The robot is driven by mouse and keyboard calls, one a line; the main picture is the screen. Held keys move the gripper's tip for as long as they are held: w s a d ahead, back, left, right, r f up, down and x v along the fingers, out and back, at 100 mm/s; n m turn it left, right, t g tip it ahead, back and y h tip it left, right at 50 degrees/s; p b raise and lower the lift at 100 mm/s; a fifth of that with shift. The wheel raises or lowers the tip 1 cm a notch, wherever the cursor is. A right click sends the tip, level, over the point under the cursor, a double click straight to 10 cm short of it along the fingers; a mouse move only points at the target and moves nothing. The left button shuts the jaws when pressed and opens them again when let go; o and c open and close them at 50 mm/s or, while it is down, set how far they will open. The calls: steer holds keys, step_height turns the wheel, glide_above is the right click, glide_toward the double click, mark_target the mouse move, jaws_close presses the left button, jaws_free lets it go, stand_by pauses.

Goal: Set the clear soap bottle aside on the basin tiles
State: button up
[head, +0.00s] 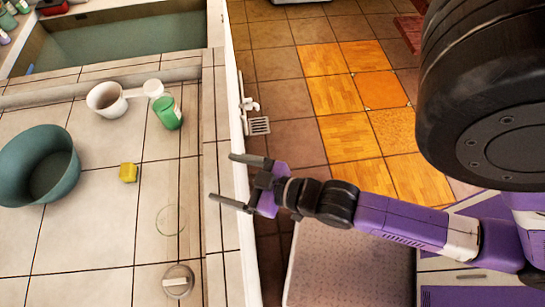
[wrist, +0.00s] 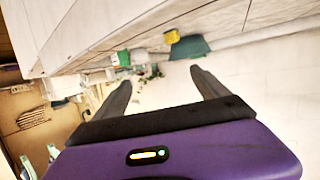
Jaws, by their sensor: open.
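I cannot be sure which thing is the clear soap bottle. A small green container (head: 167,113), with a pale side, stands on the basin tiles (head: 105,230) beside the white dipper; it also shows in the wrist view (wrist: 123,58). A faint see-through round outline (head: 170,219) lies on the tiles nearer to me, too clear to make out its shape. My gripper (head: 229,180) is open and empty by the counter's right edge, right of both. In the wrist view its two fingers (wrist: 162,88) stand apart with nothing between them.
A teal bowl (head: 38,165), a yellow sponge (head: 128,172), a white dipper (head: 105,98) and a round grey dish (head: 178,281) with a pale block are on the tiles. Several bottles (head: 7,20) stand at the far left by the water trough (head: 120,38). Bare tiles lie around the sponge.

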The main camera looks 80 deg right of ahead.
steer(key=s+a+r+n+y, duration=0.1)
steer(key=s+a+r, duration=0.3)
steer(key=s+r, duration=0.4)
steer(key=s+y, duration=0.1)
steer(key=s, duration=0.1)
steer(key=shift+s+a+r+n+t, duration=0.2)
steer(key=shift+s+r+n+t, duration=0.1)
steer(key=shift+n, duration=0.1)
